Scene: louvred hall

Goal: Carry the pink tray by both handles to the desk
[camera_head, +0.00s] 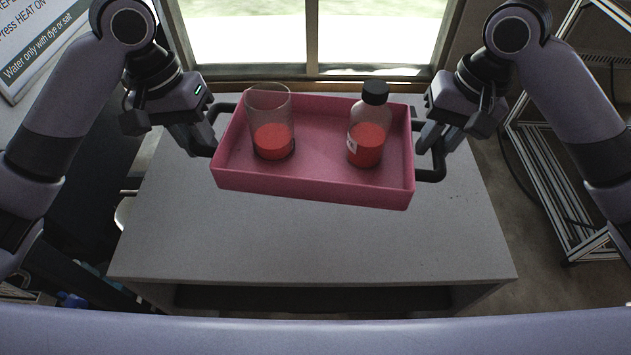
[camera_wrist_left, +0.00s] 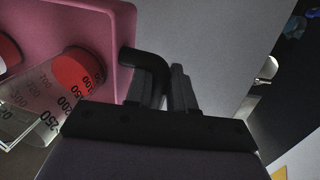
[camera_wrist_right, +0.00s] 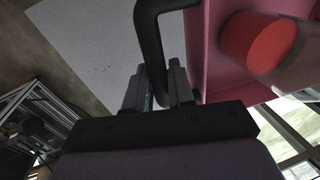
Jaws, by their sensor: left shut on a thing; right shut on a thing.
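The pink tray (camera_head: 312,190) hangs above the grey desk (camera_head: 300,240), its right side slightly lower than its left in the head view. It holds a glass beaker (camera_head: 270,122) with red liquid on the left and a dark-capped bottle (camera_head: 369,127) with red liquid on the right, both upright. My left gripper (camera_head: 207,143) is shut on the left black handle, also seen in the left wrist view (camera_wrist_left: 148,64). My right gripper (camera_head: 428,140) is shut on the right black handle, which also shows in the right wrist view (camera_wrist_right: 150,40).
The desk top is bare around and in front of the tray. A window (camera_head: 310,35) is behind the desk. A metal frame rack (camera_head: 545,150) stands at the right, and a sign (camera_head: 35,40) is at the upper left.

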